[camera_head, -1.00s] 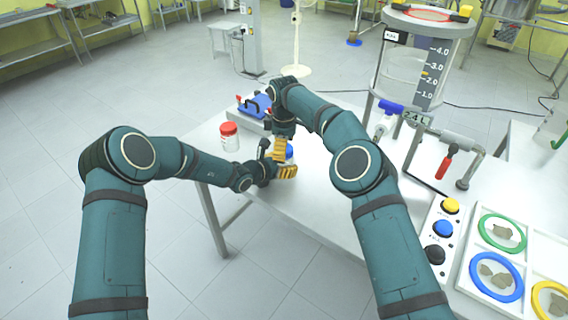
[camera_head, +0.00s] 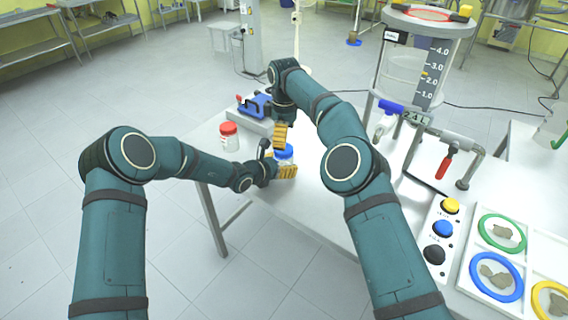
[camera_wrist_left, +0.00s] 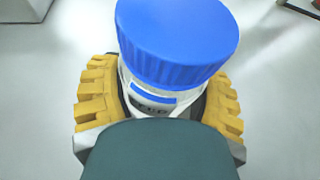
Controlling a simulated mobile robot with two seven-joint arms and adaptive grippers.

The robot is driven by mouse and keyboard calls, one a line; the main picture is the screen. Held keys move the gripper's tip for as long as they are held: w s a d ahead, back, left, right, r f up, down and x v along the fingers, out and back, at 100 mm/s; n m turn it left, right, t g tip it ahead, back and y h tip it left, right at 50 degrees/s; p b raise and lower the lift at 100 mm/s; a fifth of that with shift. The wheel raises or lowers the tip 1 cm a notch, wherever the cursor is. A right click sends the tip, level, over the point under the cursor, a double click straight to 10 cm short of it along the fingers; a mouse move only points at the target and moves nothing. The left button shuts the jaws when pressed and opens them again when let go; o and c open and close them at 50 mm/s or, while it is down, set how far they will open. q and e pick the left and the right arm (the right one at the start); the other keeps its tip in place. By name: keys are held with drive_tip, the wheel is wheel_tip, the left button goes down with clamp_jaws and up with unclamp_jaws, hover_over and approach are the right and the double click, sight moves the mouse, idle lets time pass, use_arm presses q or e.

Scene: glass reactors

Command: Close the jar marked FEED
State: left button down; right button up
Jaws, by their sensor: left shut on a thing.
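The jar with a blue lid (camera_head: 285,152) stands near the table's left end. In the left wrist view, its blue lid (camera_wrist_left: 178,40) sits on top of the clear jar body (camera_wrist_left: 150,98), with a partly hidden label that seems to read FEED. I cannot tell whether the lid is screwed tight. My left gripper (camera_head: 278,169) is shut around the jar body, its yellow fingers on both sides in the left wrist view (camera_wrist_left: 158,105). My right gripper (camera_head: 281,136) points down just above and behind the lid, apart from it; its finger opening is hidden.
A red-lidded jar (camera_head: 229,137) stands at the table's left edge. A blue device with a handle (camera_head: 256,104) is behind. A large graduated glass vessel (camera_head: 408,75), a red-handled pipe valve (camera_head: 447,163) and a button panel (camera_head: 441,235) are to the right.

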sight(284, 160)
drive_tip(key=shift+r, duration=1.6)
drive_tip(key=shift+f, duration=4)
drive_tip(key=c, duration=1.3)
drive_tip(key=o, duration=1.3)
drive_tip(key=shift+r, duration=0.1)
